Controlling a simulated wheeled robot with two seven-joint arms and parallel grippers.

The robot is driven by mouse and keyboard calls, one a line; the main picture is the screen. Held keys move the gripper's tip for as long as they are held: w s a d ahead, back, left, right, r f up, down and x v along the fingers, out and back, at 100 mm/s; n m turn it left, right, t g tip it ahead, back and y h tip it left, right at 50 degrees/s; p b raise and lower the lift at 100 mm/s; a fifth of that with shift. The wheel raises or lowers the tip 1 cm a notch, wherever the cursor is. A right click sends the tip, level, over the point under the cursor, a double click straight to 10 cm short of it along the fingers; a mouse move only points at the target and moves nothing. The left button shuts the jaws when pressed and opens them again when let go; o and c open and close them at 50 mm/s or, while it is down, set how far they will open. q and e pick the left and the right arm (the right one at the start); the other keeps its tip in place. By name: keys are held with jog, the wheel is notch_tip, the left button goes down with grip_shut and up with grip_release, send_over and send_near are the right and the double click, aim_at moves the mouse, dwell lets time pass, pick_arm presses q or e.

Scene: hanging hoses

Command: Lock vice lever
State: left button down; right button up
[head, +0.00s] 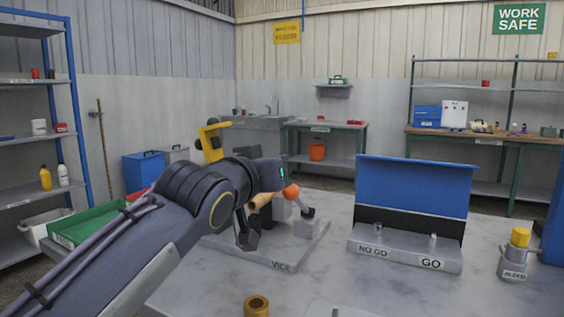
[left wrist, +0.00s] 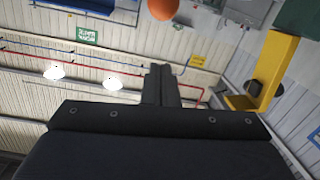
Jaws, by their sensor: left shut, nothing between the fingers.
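The vice's grey base (head: 271,264), labelled VICE, lies on the table in the head view. A round orange knob (head: 291,191) shows above it, at the end of a tan bar (head: 262,201); I take this for the lever. My left arm covers much of the vice and the far end of the bar. My left gripper (left wrist: 160,72) is shut and empty. In the left wrist view the orange knob (left wrist: 162,8) lies just beyond the fingertips, apart from them in the picture; contact cannot be told. My right gripper is out of view.
A yellow bracket (head: 212,143) rises behind my arm. Right of the vice stand a NO GO/GO stand (head: 404,253) with a blue back panel (head: 415,195) and a yellow-capped BLEED fitting (head: 518,250). A brown ring (head: 256,305) lies at the front. The table between is clear.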

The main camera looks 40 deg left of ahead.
pick_arm(q)
jog(key=v, duration=0.5)
jog(key=shift+s+f, duration=0.1)
jog(key=shift+f, duration=0.15)
dwell(0.3)
